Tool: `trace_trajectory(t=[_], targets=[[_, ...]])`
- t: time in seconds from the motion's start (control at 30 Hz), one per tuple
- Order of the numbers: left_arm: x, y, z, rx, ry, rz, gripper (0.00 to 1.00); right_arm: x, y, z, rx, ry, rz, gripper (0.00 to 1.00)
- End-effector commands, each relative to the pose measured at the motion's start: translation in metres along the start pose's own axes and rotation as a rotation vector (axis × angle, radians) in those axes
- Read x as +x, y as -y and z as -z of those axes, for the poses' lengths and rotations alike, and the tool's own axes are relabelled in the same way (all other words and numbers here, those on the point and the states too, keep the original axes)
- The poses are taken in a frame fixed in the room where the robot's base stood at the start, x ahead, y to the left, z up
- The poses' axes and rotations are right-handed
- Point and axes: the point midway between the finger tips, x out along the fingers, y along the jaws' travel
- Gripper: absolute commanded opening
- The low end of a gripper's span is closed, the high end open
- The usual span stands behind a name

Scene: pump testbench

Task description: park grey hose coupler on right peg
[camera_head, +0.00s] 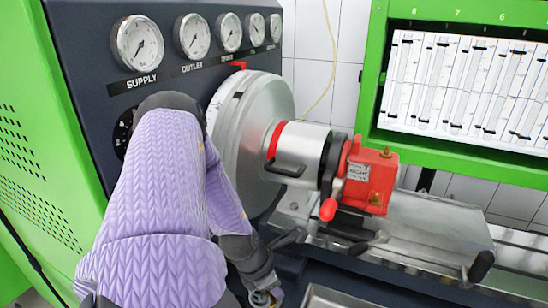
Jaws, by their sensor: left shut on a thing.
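My left arm, in a purple cover, comes in at the lower left and bends down to a dark wrist. My left gripper (262,290) is at the bottom edge, mostly cut off and partly hidden by its own wrist. It is shut on a small metallic piece (262,299), which looks like the grey hose coupler; only a bit of it shows. I cannot make out the right peg or a hose. My right gripper is not in view.
A dark panel with several gauges (137,43) stands behind my arm. A large silver pump housing (243,130) with a red pump unit (370,175) is to the right, over a metal bed (430,235). A green-framed flow-tube board (460,90) is at upper right. A metal tray (335,299) is at the bottom.

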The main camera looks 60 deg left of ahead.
Motion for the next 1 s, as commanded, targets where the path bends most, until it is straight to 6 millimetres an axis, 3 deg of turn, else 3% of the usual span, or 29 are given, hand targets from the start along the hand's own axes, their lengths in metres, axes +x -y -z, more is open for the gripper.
trace_trajectory(t=[1.0], targets=[[0.012, 0.000, 0.005, 0.000, 0.000, 0.000, 0.00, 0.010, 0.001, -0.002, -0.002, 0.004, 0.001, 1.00]])
